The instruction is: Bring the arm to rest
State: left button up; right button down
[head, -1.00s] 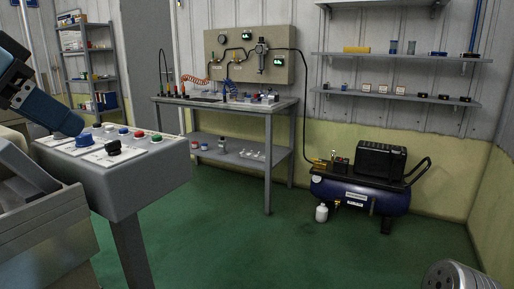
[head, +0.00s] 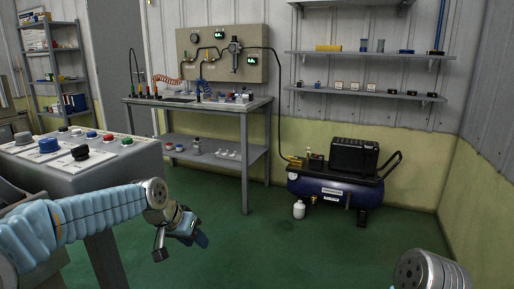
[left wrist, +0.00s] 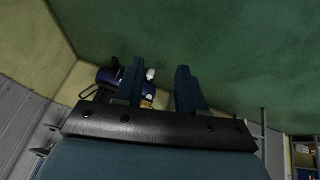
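My left arm reaches in from the left in the head view, in a light blue sleeve with a grey wrist joint. My left gripper (head: 186,230) hangs in front of and to the right of the grey control console (head: 130,162), clear of it over the green floor. In the left wrist view the two dark blue fingers of my left gripper (left wrist: 159,76) stand apart with nothing between them that they hold. My right gripper is not in view.
The console carries a blue button (head: 48,145), a black knob (head: 80,152) and several other buttons. A workbench (head: 245,108) stands at the back. The floor (head: 240,255) between is clear.

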pick_arm(q)
notch_tip(320, 180, down, 16)
jog(key=s+d+n+g, duration=0.1)
jog(key=s+d, duration=0.2)
jog(key=s+d+f+n+g, duration=0.1)
jog(key=s+f, duration=0.5)
jog(key=f, duration=0.3)
jog(key=s+d+f+n+g, duration=0.1)
jog(key=s+f, duration=0.5)
jog(key=f, duration=0.2)
jog(key=s+f+n+g, duration=0.1)
jog(key=s+f, duration=0.5)
jog(key=s, duration=0.6)
jog(key=shift+d+f+n, duration=0.2)
jog(key=shift+d+n, duration=0.2)
